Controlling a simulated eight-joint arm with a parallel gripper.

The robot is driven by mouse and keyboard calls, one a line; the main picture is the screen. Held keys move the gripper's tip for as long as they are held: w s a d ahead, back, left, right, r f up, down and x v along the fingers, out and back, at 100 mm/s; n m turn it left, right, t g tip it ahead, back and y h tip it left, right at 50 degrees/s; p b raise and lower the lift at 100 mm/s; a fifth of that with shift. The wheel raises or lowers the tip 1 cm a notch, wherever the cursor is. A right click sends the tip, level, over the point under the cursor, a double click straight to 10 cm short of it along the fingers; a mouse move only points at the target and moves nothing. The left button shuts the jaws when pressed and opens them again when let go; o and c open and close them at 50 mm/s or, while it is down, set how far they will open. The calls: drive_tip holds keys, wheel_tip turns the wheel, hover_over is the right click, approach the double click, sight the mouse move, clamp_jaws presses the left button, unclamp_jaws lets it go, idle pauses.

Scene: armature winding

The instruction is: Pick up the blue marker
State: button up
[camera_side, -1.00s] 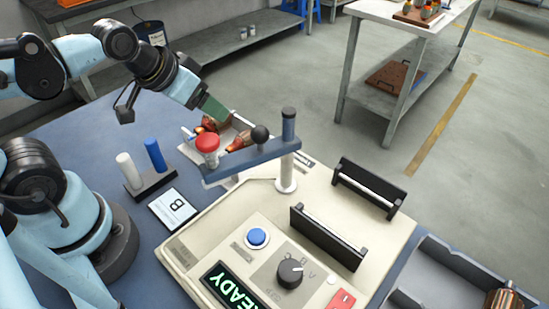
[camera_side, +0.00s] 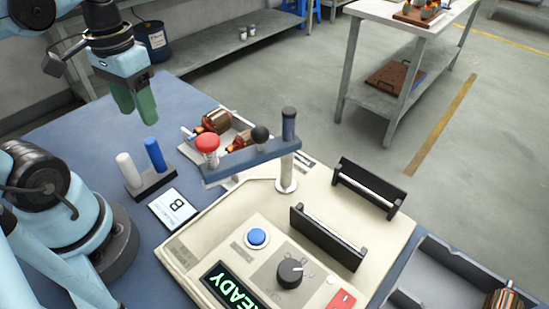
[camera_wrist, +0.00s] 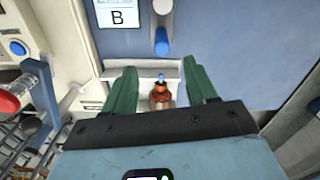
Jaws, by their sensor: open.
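The blue marker (camera_side: 154,155) stands upright in a small black holder (camera_side: 157,184), to the right of a white marker (camera_side: 126,170). In the wrist view the blue marker (camera_wrist: 161,43) shows end-on, beyond the fingertips, with the white marker (camera_wrist: 162,7) at the top edge. My gripper (camera_side: 138,112) has green fingers pointing down, above and behind the blue marker in the side view. In the wrist view my gripper (camera_wrist: 160,70) is open, with no object held between its fingers.
A white tray with copper-wound armatures (camera_side: 213,122) lies behind the holder. A winding machine (camera_side: 235,225) with a red-knobbed lever (camera_side: 208,143) stands to the right. A card marked B (camera_side: 173,208) lies in front of the holder.

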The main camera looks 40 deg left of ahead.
sight(149, 140)
drive_tip(key=shift+a+f, duration=0.15)
drive_tip(key=shift+f, duration=5.7)
clamp_jaws()
